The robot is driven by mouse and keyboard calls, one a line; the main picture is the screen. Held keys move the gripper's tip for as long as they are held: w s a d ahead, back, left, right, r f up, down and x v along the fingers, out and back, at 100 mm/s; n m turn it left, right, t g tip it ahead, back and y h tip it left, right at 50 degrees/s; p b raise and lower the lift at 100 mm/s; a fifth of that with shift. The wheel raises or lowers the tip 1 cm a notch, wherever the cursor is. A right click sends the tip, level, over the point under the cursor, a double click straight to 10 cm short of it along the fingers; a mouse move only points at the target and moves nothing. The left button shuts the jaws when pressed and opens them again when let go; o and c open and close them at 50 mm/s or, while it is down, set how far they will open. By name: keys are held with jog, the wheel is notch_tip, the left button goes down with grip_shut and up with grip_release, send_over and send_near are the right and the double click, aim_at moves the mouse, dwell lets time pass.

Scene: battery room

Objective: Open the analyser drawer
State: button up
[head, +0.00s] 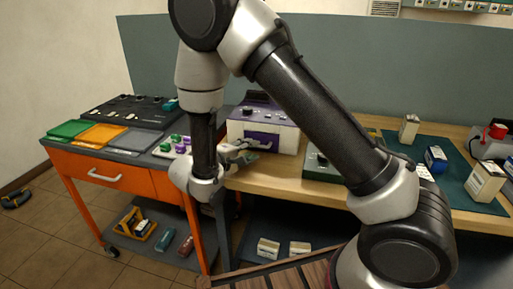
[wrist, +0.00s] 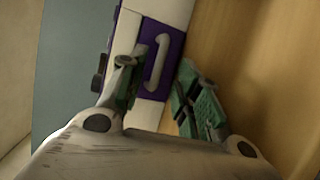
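The analyser (head: 285,139) is a pale box with a purple top, standing on the wooden bench. Its purple drawer front (head: 262,141) looks flush with the casing; the wrist view shows the drawer front (wrist: 176,50) too. A pale bar handle (wrist: 157,62) runs along the drawer front. My gripper (head: 245,157) is just in front of the analyser, at its lower left. In the wrist view my gripper (wrist: 158,88) is open, with the handle showing ahead between its green-padded fingers. I cannot tell whether a finger touches the drawer front.
The orange cart (head: 127,186) stands left of the bench, bearing green, orange and grey trays and a rack (head: 172,147) of green and purple pieces. A green box (head: 324,166) with a knob sits right of the analyser. Bare bench wood (head: 268,176) lies before the analyser.

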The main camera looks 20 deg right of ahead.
aim_at(266, 133)
jog(key=shift+x, duration=2.15)
grip_shut()
